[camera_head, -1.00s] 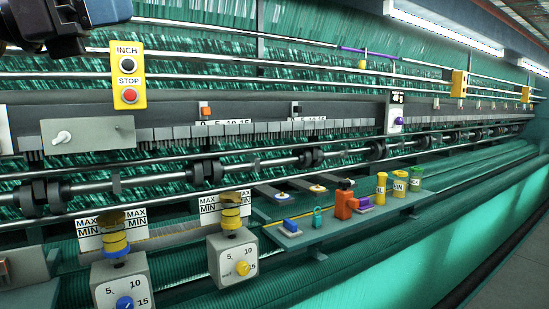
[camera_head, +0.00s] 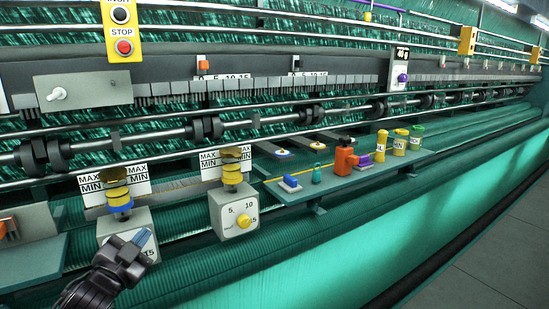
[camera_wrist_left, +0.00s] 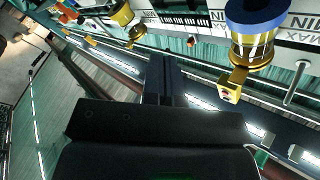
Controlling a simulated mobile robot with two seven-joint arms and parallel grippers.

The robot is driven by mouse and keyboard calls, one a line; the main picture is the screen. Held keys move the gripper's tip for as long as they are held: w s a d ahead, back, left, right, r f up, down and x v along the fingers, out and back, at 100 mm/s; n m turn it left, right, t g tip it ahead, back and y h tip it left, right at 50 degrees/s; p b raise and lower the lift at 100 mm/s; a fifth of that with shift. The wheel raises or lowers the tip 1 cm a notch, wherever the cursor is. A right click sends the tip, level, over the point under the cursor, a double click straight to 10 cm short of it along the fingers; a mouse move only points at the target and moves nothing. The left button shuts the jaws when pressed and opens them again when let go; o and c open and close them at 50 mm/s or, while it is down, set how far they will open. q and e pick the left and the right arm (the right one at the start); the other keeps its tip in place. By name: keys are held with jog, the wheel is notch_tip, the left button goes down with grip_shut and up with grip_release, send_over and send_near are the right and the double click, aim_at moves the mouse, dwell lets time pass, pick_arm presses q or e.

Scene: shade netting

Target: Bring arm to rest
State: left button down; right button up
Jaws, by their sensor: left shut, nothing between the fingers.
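My left gripper (camera_head: 143,238) comes in at the bottom left of the head view. Its fingers are together, with nothing visible between them. It overlaps the left dial box (camera_head: 107,227) and hides much of its face; I cannot tell whether they touch. In the left wrist view the dark fingers (camera_wrist_left: 162,80) are together and empty, apart from the yellow tensioner with a blue ring (camera_wrist_left: 256,18). My right gripper is in no view.
A second dial box with a yellow knob (camera_head: 243,219) stands to the right. Beyond it, a shelf (camera_head: 285,194) carries small tools and several jars. The yellow INCH/STOP box (camera_head: 123,30) hangs at upper left. Open floor (camera_head: 490,245) lies at lower right.

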pick_arm(q)
jog(key=s+f+n+g+y, duration=0.1)
jog(key=s+f+n+g, duration=0.15)
jog(key=s+f, duration=0.45)
jog(key=s+f+n+g+y, duration=0.1)
jog(key=s+f+n, duration=0.2)
jog(key=f, duration=0.9)
jog(key=s+f+n+g+y, duration=0.1)
jog(key=s+f+g, duration=0.1)
jog(key=s+f, duration=0.4)
jog(key=s+d+f+n+g+y, duration=0.1)
jog(key=s+f+n+g, duration=0.1)
jog(key=s+f, duration=0.4)
jog(key=shift+s+f, duration=0.25)
jog(key=shift+s, duration=2.15)
jog(key=shift+n, duration=0.25)
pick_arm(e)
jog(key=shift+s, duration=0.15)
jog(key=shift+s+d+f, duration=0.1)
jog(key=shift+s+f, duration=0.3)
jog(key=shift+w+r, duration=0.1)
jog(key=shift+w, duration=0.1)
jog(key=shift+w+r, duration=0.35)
